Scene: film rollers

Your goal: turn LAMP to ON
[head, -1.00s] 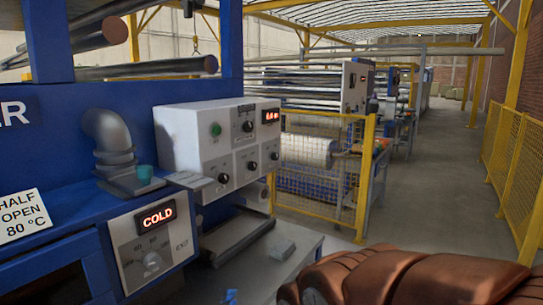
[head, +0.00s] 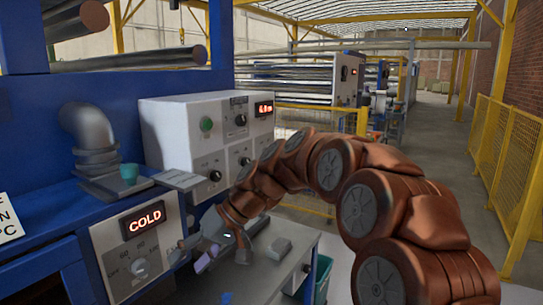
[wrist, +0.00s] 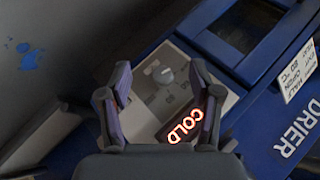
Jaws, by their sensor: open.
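A white control box (head: 178,140) stands on the machine in the head view. It has a green button (head: 207,124), a lit red display (head: 264,108), an upper black knob (head: 240,120) and lower knobs, one at the left (head: 215,175). Their labels are too small to read, so I cannot tell which is LAMP. My gripper (head: 192,262) is open and empty, low in front of the box and right of the drier panel (head: 112,238). In the wrist view my gripper (wrist: 160,68) has its fingers spread, with the drier panel's grey dial (wrist: 163,75) between them in the picture.
The drier panel's sign (head: 145,218) glows COLD. A grey pipe elbow (head: 88,130) and a teal cup (head: 129,173) are left of the box. A grey table (head: 275,268) lies below it. Yellow mesh fencing (head: 515,170) lines the aisle at right.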

